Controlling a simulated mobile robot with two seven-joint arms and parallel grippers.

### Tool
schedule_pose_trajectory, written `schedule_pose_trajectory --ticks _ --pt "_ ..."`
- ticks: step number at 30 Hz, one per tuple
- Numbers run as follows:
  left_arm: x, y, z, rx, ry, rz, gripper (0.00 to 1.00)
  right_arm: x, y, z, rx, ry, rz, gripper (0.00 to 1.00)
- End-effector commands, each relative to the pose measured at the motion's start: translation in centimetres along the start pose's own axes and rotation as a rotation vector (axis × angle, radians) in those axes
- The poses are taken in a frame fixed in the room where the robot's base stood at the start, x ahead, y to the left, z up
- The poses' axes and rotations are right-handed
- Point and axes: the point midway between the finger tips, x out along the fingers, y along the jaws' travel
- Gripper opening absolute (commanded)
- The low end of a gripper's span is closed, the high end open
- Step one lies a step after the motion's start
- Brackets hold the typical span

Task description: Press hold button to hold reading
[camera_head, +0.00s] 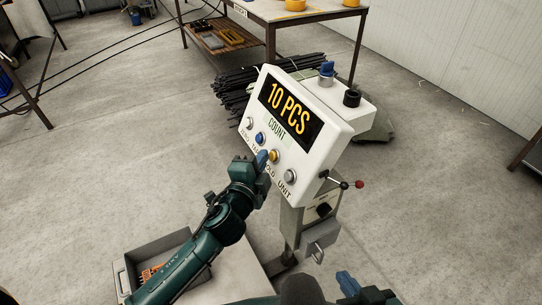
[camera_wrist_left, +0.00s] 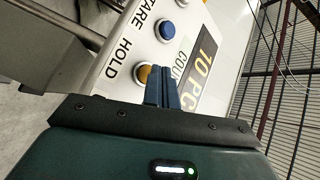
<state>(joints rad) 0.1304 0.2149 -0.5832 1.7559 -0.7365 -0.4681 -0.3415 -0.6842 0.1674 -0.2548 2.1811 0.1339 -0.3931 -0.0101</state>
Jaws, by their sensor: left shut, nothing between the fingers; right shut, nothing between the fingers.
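The white indicator box (camera_head: 325,112) stands on a post and its display (camera_head: 290,112) reads "10 PCS", with "COUNT" below. The yellow hold button (camera_head: 273,155) sits in the row of buttons under the display, and it also shows in the left wrist view (camera_wrist_left: 144,73) beside the word HOLD. My left gripper (camera_head: 262,158) is shut and empty, its blue fingertips close to the hold button. In the left wrist view the fingers (camera_wrist_left: 161,88) overlap the button's right edge; I cannot tell whether they touch it. My right gripper (camera_head: 347,284) is shut and empty at the bottom edge.
The blue tare button (camera_head: 260,138) and grey unit button (camera_head: 290,176) flank the hold button. A grey tray (camera_head: 128,277) lies below left. Dark rods (camera_head: 237,82) lie behind the box. Open floor is at left.

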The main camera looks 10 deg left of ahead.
Motion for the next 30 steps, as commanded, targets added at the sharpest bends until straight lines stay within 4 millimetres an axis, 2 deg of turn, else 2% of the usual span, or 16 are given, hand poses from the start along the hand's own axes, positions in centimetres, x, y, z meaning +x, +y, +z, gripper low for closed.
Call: schedule_pose_trajectory --ticks 30 --pt "0.56 0.48 -0.38 0.001 -0.001 0.001 0.0 0.24 0.11 0.54 0.0 -0.004 0.001 0.0"
